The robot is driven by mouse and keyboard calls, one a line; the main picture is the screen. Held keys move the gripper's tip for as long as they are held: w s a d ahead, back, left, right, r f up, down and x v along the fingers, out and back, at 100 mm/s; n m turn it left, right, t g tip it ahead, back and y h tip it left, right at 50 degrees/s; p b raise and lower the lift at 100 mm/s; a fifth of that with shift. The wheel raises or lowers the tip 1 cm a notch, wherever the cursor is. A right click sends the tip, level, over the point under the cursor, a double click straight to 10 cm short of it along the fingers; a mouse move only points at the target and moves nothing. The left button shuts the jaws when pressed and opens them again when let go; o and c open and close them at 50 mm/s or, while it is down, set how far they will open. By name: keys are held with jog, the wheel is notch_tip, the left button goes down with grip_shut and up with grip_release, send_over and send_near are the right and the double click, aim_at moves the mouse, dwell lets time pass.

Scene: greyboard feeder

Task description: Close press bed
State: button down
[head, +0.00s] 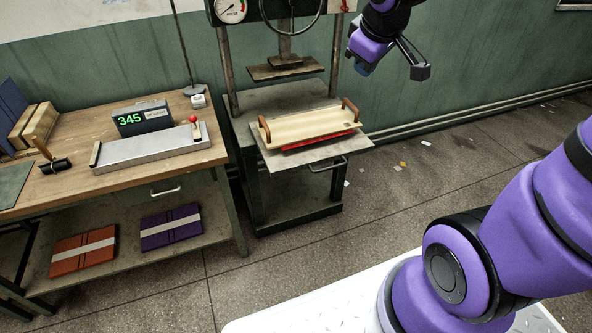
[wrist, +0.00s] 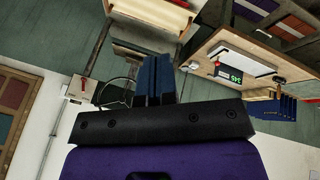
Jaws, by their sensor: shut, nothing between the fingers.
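The press bed (head: 352,143) is a flat grey plate pulled forward out of the press, with a bar handle (head: 328,165) under its front edge. A cream board (head: 312,127) with two brown end handles lies on the bed, over something red (head: 320,141). The press's upper plate (head: 286,68) hangs above and behind the bed. My gripper (head: 362,69) is raised at the right of the press, apart from the bed. Its blue fingers are together and empty in the wrist view (wrist: 154,80). The tilted wrist view also shows the cream board (wrist: 160,12) at its top edge.
A wooden workbench (head: 70,125) stands left of the press, with a green-digit display (head: 142,118) and a grey metal slab (head: 150,148). Books (head: 172,226) lie on its lower shelf. The floor (head: 400,195) before the press is clear apart from paper scraps.

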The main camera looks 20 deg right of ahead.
jog(key=w+d+f+n, duration=0.1)
jog(key=w+f+n, duration=0.2)
jog(key=w+f, duration=0.55)
jog(key=n+y, duration=0.6)
jog(key=n, duration=0.2)
send_near(296, 169)
jog(key=s+a+f, duration=0.2)
jog(key=a+f, duration=0.3)
jog(key=f, duration=0.1)
jog(key=shift+w+d, duration=0.2)
jog(key=shift+w, duration=1.85)
